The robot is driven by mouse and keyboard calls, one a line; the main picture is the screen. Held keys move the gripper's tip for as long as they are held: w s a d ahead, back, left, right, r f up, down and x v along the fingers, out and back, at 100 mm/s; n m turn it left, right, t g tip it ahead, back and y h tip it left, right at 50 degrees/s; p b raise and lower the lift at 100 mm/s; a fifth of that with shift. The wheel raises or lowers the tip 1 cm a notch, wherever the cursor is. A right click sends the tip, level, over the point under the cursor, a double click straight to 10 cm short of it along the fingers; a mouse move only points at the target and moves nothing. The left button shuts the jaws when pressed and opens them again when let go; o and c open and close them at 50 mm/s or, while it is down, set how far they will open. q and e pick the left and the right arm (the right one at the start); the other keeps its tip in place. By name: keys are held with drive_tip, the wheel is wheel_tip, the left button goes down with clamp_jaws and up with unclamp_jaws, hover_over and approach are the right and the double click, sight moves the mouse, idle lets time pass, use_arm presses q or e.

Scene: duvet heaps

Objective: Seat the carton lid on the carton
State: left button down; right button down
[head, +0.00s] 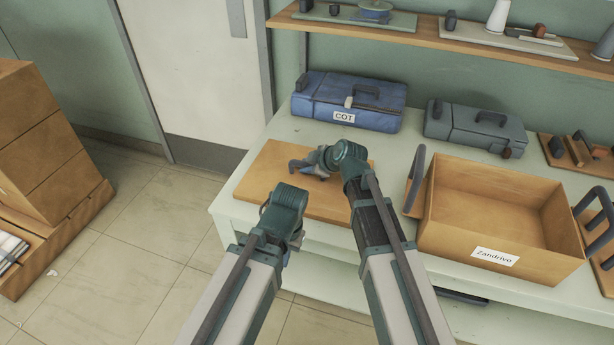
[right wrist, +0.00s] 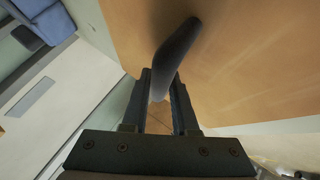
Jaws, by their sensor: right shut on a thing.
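The carton (head: 500,205) is an open, empty brown box labelled "Zandrivo", at the right of the pale green table. The carton lid (head: 262,178) is a flat brown panel to its left, at the table's left end. My right gripper (head: 312,164) is over the lid, its jaws partly hidden by the wrist. In the right wrist view, my right gripper (right wrist: 160,92) is shut on the lid's dark handle (right wrist: 176,52), with the brown panel (right wrist: 260,60) behind. My left gripper (head: 294,240) hangs near the table's front edge; its fingers are mostly hidden.
A blue case (head: 335,92) labelled "COT" and a grey-green case (head: 470,130) stand at the back of the table (head: 225,205). Dark handles flank the carton. A shelf (head: 420,36) with several items runs above. Brown boxes (head: 40,150) stand at the far left.

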drive_tip(key=shift+r, duration=0.1)
wheel_tip(320, 180, up, 10)
drive_tip(key=p, duration=1)
